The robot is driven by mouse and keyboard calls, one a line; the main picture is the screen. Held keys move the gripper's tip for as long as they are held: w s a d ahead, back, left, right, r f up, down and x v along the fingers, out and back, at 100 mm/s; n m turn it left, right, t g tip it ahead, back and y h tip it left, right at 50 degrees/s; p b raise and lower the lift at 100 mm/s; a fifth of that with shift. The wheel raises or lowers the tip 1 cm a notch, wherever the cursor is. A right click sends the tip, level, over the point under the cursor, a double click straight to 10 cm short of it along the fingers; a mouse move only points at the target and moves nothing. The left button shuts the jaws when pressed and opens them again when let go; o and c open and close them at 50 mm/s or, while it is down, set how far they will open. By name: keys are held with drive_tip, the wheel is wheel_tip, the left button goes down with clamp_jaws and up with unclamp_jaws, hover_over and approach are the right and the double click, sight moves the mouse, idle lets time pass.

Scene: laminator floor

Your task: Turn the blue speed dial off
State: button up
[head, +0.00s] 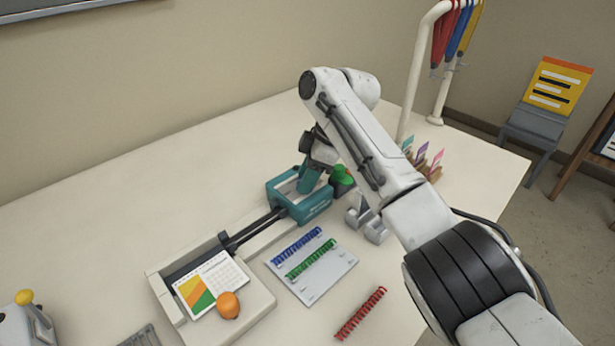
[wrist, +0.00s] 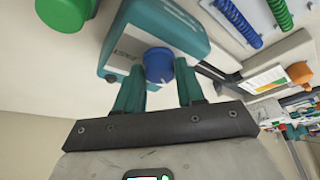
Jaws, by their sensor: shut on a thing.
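The blue speed dial (wrist: 158,65) is a round knob on the end face of the teal laminator (wrist: 185,25), beside a small label, in the wrist view. My gripper (wrist: 160,70) has its two teal fingers on either side of the dial and is shut on it. In the head view the laminator (head: 318,207) stands on the white table, with my gripper (head: 312,178) over its far end. The dial is hidden there behind the gripper and the machine. I cannot tell which setting the dial points to.
A green object (head: 342,174) stands close beside the laminator. A grey tape-dispenser-like object (head: 368,222), a pad with blue and green coils (head: 325,280) and a red coil (head: 361,313) lie nearer.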

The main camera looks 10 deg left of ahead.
drive_tip(key=o, duration=1)
drive_tip(key=v, duration=1)
drive_tip(key=shift+d+r, duration=0.15)
drive_tip(key=shift+r, duration=0.15)
